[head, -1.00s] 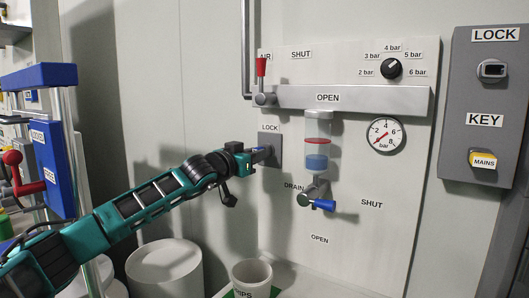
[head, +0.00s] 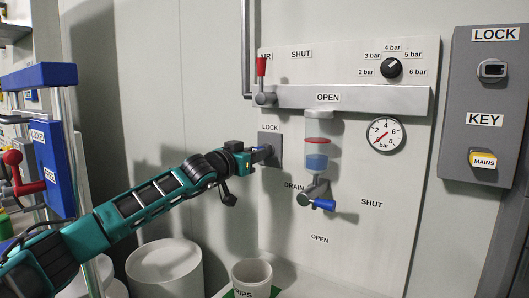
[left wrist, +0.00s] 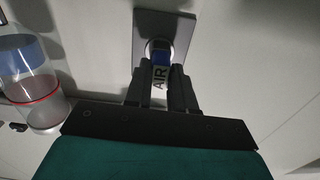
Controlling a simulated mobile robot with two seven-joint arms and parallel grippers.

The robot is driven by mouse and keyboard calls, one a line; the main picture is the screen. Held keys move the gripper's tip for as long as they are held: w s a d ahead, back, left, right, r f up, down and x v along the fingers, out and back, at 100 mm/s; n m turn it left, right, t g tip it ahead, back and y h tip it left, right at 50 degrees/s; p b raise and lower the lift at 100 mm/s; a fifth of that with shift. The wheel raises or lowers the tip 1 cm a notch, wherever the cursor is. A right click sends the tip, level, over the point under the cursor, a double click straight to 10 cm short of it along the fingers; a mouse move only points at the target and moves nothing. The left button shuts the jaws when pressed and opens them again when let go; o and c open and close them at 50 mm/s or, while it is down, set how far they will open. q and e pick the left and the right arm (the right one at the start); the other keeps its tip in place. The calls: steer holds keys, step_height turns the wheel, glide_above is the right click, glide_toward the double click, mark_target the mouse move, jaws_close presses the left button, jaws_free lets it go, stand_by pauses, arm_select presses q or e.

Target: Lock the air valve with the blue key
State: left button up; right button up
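My left gripper (head: 254,152) is at the grey lock plate (head: 278,156) under the LOCK label. In the left wrist view its fingers (left wrist: 160,82) are closed on the blue key (left wrist: 161,58), whose white tag reads AIR. The key's front end is at the round lock in the plate; how deep it sits is hidden. The air valve's red lever (head: 262,67) stands upright on the grey bar, beside the AIR and SHUT labels. My right gripper is not in view.
A clear filter bowl (head: 317,147) and a blue-handled drain valve (head: 323,204) are close to the right of the lock. A gauge (head: 384,134) and black knob (head: 391,68) are farther right. A white cup (head: 252,272) stands below. A grey lock box (head: 489,93) is at the right.

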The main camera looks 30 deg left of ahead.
arm_select(q)
steer(key=o, duration=0.4)
steer(key=shift+w+d, duration=0.1)
steer(key=shift+w, duration=0.05)
steer(key=shift+o, duration=0.2)
steer(key=s+a+b, duration=0.1)
steer(key=s+b, duration=0.4)
steer(key=s, duration=0.8)
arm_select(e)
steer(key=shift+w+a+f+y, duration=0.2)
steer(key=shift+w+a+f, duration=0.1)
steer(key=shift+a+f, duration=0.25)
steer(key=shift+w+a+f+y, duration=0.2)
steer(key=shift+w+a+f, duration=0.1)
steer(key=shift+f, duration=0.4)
arm_select(q)
steer(key=shift+f, duration=0.1)
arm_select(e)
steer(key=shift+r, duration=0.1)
